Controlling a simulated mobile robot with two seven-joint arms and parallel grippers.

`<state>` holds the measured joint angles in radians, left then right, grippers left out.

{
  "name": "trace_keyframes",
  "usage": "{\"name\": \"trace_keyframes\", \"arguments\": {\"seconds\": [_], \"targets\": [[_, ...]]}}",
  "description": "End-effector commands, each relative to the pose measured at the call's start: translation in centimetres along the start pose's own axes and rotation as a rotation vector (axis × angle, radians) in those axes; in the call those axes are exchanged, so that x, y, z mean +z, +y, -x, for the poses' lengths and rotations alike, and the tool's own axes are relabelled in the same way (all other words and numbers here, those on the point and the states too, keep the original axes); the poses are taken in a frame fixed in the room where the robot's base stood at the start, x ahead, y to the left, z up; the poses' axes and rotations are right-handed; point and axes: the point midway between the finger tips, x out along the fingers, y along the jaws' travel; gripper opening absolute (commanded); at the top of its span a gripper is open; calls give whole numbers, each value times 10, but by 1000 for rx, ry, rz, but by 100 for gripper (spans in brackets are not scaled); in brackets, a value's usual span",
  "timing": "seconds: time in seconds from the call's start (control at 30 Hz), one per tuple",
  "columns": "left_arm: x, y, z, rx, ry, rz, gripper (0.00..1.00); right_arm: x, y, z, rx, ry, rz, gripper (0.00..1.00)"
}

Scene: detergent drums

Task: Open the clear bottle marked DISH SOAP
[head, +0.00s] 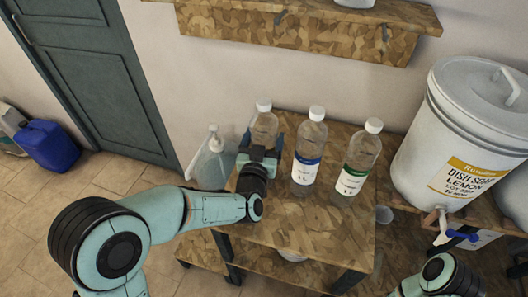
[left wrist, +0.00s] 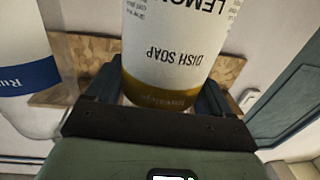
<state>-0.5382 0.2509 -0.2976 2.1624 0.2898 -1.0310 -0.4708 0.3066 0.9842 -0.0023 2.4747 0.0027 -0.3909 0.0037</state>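The clear DISH SOAP bottle (head: 264,128), with a white cap, stands upright at the left of a row of bottles on the wooden stand. In the left wrist view its white label with a yellow-brown band (left wrist: 172,60) shows upside down and reads DISH SOAP and LEMON. My left gripper (head: 262,145) is at the bottle with one finger on each side. In the left wrist view the fingers (left wrist: 160,98) lie against the bottle with no clear gap. The cap is on and free of the fingers. My right gripper is out of view; part of my right arm shows at lower right.
A blue-labelled bottle (head: 309,150) stands close to the right, then a green-labelled one (head: 357,160). A wall shelf (head: 310,28) hangs above. The stand's front (head: 310,225) is clear.

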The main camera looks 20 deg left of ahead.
Motion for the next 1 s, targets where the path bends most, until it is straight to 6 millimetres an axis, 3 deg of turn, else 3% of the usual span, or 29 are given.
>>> {"name": "trace_keyframes", "arguments": {"seconds": [0.03,0.1,0.13,0.47,0.67,1.0], "targets": [[0,0,0,0,0,0,64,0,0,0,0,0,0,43],[0,0,0,0,0,0,41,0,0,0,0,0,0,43],[0,0,0,0,0,0,37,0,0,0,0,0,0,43],[-9,0,0,-1,3,2,37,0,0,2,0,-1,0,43],[-50,0,0,-1,8,5,37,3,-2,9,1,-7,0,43],[-148,0,0,-1,7,5,37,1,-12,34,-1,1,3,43]]}}
